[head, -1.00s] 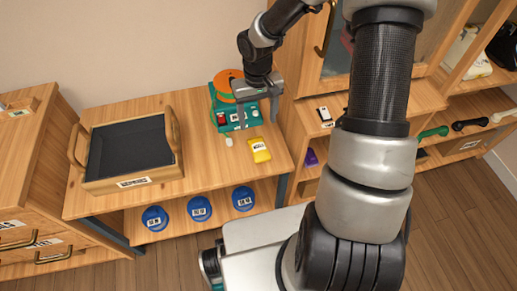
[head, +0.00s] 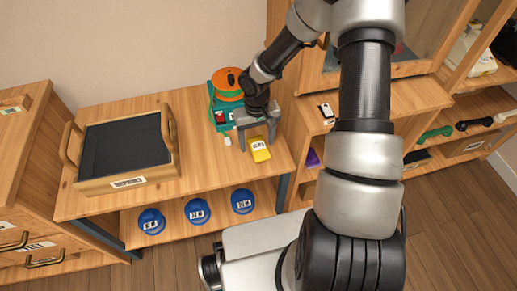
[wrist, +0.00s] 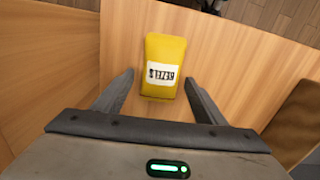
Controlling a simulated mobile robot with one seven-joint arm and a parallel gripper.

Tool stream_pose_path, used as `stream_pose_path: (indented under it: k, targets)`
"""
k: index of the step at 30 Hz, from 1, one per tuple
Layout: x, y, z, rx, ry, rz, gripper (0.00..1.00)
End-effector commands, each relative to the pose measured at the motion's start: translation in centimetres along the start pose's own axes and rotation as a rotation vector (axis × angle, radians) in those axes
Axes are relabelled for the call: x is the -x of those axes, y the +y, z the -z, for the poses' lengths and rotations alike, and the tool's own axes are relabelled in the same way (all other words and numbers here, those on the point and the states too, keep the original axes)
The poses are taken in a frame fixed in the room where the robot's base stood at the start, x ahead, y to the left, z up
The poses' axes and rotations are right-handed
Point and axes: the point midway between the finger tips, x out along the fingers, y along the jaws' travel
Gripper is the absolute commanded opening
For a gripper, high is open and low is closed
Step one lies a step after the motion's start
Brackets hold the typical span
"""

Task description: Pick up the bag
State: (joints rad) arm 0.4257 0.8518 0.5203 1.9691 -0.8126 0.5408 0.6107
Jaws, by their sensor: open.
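The bag (head: 260,150) is a small yellow packet with a white label, lying on the wooden table near its right front edge. In the wrist view the bag (wrist: 163,58) lies ahead of my gripper, its near end between the lines of the two fingers. My gripper (head: 257,138) is open and empty, just behind and above the bag in the head view. The wrist view shows both fingertips of my gripper (wrist: 160,78) spread on either side of the bag, apart from it.
A teal and orange dial phone (head: 221,102) stands right behind my gripper. A wooden tray (head: 127,183) with a dark inside sits on the table's left. Several blue round objects (head: 197,211) lie on the lower shelf. A cabinet (head: 300,125) borders the table's right side.

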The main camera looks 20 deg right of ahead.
Motion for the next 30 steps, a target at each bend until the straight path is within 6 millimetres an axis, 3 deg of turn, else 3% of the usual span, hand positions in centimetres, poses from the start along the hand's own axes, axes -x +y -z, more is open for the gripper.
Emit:
stream_pose_path:
  k: [4, 12, 20, 23, 30]
  targets:
    - [0.1, 0.0, 0.0, 0.0, 0.001, 0.0, 0.65]
    - [0.1, 0.0, 0.0, 0.0, 0.0, 0.0, 0.2]
    - [0.4, 0.0, 0.1, -0.001, 0.001, 0.0, 0.2]
    - [1.6, 0.0, 0.1, -0.001, 0.004, -0.001, 0.2]
    - [6.5, 0.1, 0.2, -0.002, 0.005, -0.002, 0.2]
